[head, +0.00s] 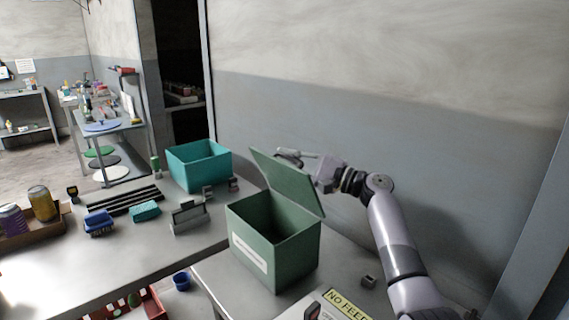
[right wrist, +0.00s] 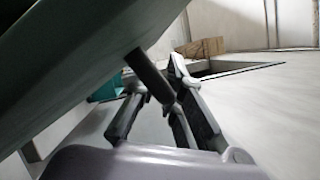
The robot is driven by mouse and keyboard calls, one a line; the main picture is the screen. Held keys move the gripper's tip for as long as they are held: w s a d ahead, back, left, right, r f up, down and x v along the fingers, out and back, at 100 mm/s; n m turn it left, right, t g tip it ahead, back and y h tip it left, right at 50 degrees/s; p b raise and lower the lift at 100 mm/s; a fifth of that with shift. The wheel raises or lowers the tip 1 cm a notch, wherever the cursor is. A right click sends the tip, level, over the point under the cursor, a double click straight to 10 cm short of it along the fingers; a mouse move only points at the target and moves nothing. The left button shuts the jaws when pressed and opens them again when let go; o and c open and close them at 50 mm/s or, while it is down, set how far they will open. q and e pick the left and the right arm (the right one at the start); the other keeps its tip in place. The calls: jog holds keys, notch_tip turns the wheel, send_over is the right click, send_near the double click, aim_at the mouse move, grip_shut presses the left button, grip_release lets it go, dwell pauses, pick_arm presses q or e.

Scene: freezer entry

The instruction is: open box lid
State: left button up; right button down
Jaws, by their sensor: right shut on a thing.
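The green box (head: 300,262) stands on the near table with a white label on its front. Its lid (head: 285,182) is hinged up and leans steeply, so the dark inside shows. My right gripper (head: 290,157) is behind the raised lid, and the lid hides part of it. In the right wrist view the lid's underside or outer face (right wrist: 65,60) fills the upper left. A dark rod-like handle (right wrist: 149,77) sticks out from it between the fingers of my right gripper (right wrist: 155,105), which is shut on it. My left gripper is not in view.
A teal bin (head: 199,168) stands on the table behind, with a blue brush (head: 98,222), a teal sponge (head: 145,211) and a grey holder (head: 189,216). The wall is close behind.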

jog(key=shift+d+f, duration=0.1)
jog(key=shift+d, duration=0.05)
dwell(0.3)
jog(key=c, duration=2)
grip_release()
jog(key=shift+o, duration=0.2)
jog(key=v, duration=0.7)
jog(key=shift+d, duration=0.25)
jog(key=shift+s, duration=0.1)
